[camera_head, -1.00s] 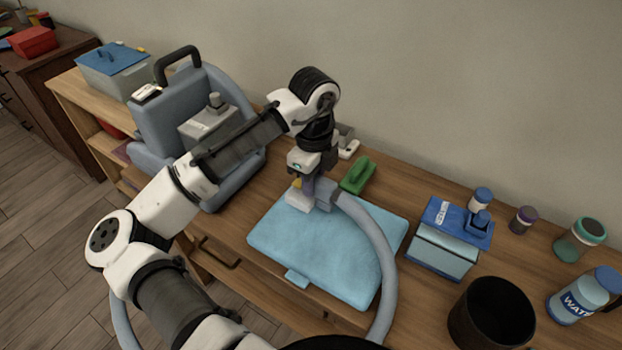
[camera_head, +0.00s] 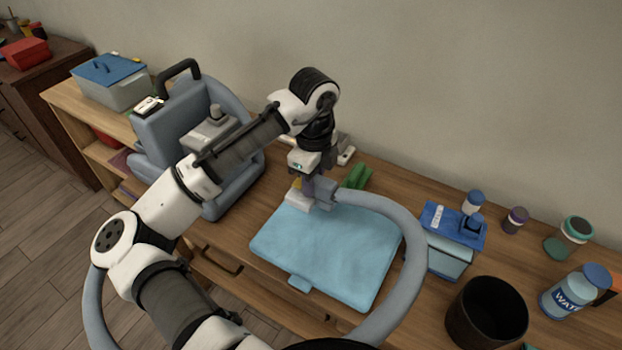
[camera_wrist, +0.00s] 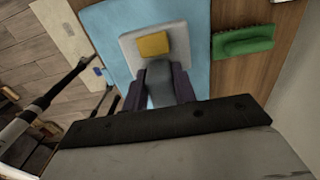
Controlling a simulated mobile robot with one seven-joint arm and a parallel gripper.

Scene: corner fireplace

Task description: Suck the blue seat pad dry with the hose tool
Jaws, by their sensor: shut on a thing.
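The blue seat pad (camera_head: 330,252) lies flat on the wooden cabinet top; it also shows in the wrist view (camera_wrist: 196,40). My gripper (camera_head: 312,186) is above the pad's back left corner and is shut on the hose tool (camera_head: 301,199). The tool's pale wide head, with a yellow patch, is over the pad in the wrist view (camera_wrist: 128,48). It looks to touch the pad, but I cannot tell for sure. A thick grey-blue hose (camera_head: 412,240) loops from the tool over the pad's right side. The fingertips are partly hidden.
A grey-blue extractor machine (camera_head: 170,130) stands to the left. A green brush (camera_head: 357,178) lies behind the pad. A blue-topped box (camera_head: 450,240), a black bin (camera_head: 490,312), a water bottle (camera_head: 573,292) and jars stand to the right. The wall is close behind.

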